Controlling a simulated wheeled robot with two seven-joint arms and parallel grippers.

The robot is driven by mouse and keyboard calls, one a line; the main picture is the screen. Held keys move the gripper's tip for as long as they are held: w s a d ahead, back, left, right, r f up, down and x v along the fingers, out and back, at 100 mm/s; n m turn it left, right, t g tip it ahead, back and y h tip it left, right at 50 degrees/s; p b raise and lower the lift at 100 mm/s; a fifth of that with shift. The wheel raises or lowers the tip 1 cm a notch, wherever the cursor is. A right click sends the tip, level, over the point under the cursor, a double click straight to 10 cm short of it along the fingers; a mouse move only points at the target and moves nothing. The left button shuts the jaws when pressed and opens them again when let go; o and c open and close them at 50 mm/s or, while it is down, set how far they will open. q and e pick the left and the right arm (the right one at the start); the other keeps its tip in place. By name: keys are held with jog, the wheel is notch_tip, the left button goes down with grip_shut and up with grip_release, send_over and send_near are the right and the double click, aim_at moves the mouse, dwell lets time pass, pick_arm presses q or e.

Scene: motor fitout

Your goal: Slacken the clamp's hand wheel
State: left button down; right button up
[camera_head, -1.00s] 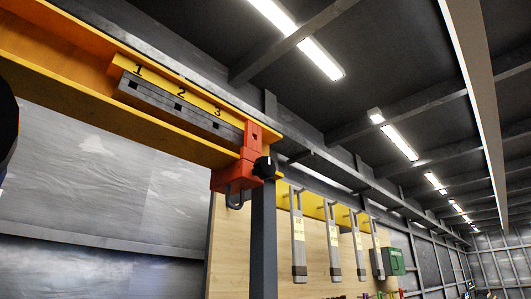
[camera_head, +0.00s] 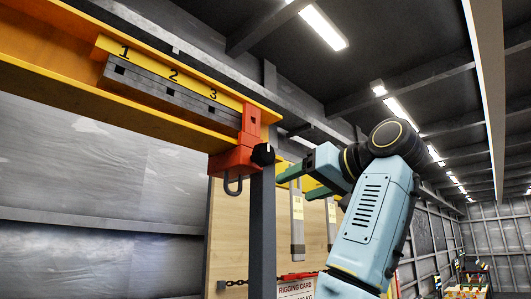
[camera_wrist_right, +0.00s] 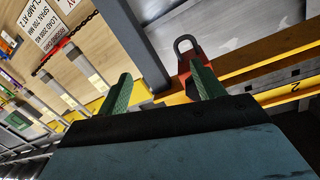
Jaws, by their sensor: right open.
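The red clamp (camera_head: 236,160) hangs at the right end of the yellow beam (camera_head: 150,122), with a grey shackle (camera_head: 233,186) below it. Its black hand wheel (camera_head: 263,154) is on the clamp's right side. My right gripper (camera_head: 292,187) is open and empty, its green fingers pointing left, to the right of and a little below the wheel, apart from it. In the right wrist view, the open fingers (camera_wrist_right: 160,74) have the grey post between them and the clamp (camera_wrist_right: 203,62) partly behind one finger. My left gripper is not in view.
A grey post (camera_head: 262,230) stands just below the wheel. A grey bar with slots (camera_head: 165,92) runs along the beam under numbers 1 to 3. Grey hanging straps (camera_head: 297,225) and a wooden board (camera_head: 228,225) are behind. A rigging card and chain show lower down.

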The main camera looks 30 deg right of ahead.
jog(key=n+y, duration=0.1)
jog(key=y, duration=0.1)
send_near(269, 153)
jog(key=s+f, duration=0.1)
jog(key=s, duration=0.1)
jog(key=t, duration=0.1)
jog(key=p+x, duration=0.3)
jog(key=x, duration=0.2)
jog(key=p+x, duration=0.3)
jog(key=x, duration=0.3)
jog(key=shift+w+d+r, duration=0.1)
jog(key=shift+w+r, duration=0.15)
jog(key=shift+w+a+f+p, duration=0.1)
jog(key=shift+w+a+p, duration=0.1)
jog(key=shift+w, duration=0.15)
jog(key=shift+w+a+f+p, duration=0.1)
jog(key=shift+w+p, duration=0.1)
jog(key=shift+w, duration=0.15)
jog(key=shift+d, duration=0.1)
jog(key=shift+c, duration=0.2)
jog(key=c, duration=0.9)
